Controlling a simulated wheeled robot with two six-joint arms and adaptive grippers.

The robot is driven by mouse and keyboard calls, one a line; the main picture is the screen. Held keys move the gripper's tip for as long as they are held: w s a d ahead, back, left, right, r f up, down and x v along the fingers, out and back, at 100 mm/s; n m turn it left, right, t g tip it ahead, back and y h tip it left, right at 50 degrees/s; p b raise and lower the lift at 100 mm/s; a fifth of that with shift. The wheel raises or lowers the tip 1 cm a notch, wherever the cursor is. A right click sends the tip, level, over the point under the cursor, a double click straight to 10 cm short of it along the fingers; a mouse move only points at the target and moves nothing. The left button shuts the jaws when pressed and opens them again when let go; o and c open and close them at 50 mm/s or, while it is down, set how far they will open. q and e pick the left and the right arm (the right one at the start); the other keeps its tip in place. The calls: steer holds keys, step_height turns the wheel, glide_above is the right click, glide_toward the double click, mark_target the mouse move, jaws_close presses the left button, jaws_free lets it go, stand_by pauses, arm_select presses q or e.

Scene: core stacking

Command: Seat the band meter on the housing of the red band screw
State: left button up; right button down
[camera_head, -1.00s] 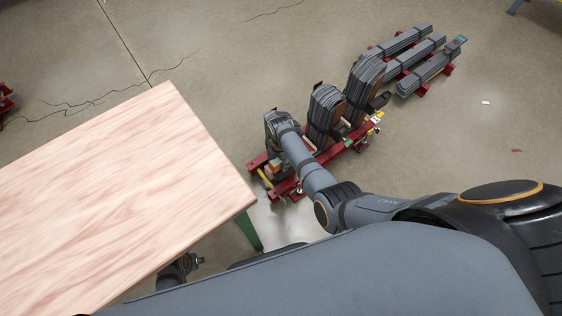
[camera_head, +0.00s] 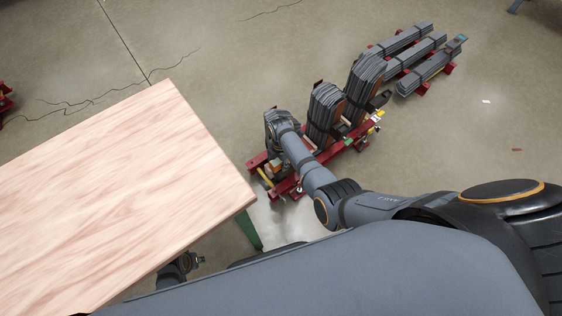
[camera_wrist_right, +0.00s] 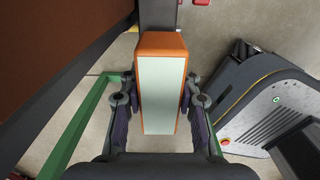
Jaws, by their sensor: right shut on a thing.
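The band meter (camera_wrist_right: 162,95) is an orange block with a pale grey-green face in the right wrist view. My right gripper (camera_wrist_right: 160,118) is shut on it, one finger on each side. A dark grey bar (camera_wrist_right: 158,14) lies beyond the meter's far end; I cannot tell whether they touch. In the head view my right gripper (camera_head: 276,170) is low at the near end of the red stand, largely hidden by its own arm. I cannot clearly make out the red band screw or its housing. My left gripper (camera_head: 193,261) is small and partly hidden beside the table's lower edge.
The red stand (camera_head: 256,160) holds upright dark grey laminated stacks (camera_head: 325,112). More stacks (camera_head: 410,55) lie on red supports behind it. A wooden table (camera_head: 120,190) with green legs (camera_head: 249,232) fills the left. Open concrete floor lies to the right.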

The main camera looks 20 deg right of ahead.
steer(key=shift+f+b, duration=0.4)
steer(key=shift+f, duration=0.2)
steer(key=c, duration=0.9)
jaws_free()
steer(key=shift+o, duration=0.2)
step_height(320, 180, up, 12)
steer(key=shift+r, duration=0.1)
